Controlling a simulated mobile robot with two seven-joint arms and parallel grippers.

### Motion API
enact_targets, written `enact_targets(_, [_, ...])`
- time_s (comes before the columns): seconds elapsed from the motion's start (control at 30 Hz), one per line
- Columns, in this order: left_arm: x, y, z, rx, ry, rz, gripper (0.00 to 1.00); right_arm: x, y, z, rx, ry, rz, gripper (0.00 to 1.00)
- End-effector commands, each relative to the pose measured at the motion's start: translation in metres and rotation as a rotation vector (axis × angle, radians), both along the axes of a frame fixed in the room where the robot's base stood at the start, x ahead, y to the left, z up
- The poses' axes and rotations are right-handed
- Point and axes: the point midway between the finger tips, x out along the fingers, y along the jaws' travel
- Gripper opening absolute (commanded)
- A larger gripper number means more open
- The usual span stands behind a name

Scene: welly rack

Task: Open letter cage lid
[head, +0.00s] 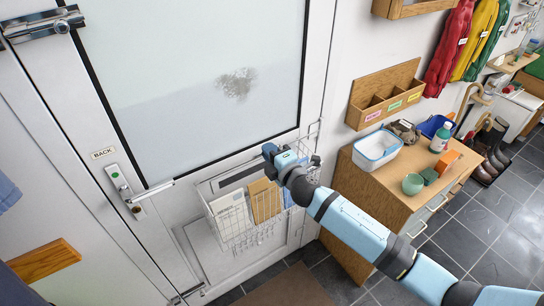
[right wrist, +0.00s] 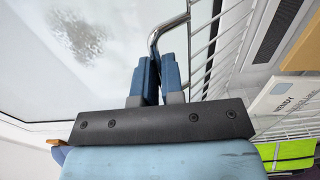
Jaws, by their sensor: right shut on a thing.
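The letter cage (head: 232,228) is a white wire basket on the inside of the white door, below the glass. It holds a brown envelope (head: 264,200) and pale letters. My right gripper (head: 271,152) is at the cage's upper edge. In the right wrist view its blue fingers (right wrist: 160,68) are shut on a bent chrome bar (right wrist: 153,43) beside the wires of the lid (right wrist: 202,42). The lid's exact angle is hard to tell. My left gripper is not in view.
The door handle (head: 128,190) is left of the cage. A brown mat (head: 288,288) lies below.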

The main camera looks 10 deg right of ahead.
Motion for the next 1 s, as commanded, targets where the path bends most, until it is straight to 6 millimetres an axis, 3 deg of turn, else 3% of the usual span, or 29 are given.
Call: enact_targets(1.0, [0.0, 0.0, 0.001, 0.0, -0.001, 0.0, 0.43, 0.05, 0.019, 0.029, 0.002, -0.002, 0.001, 0.01])
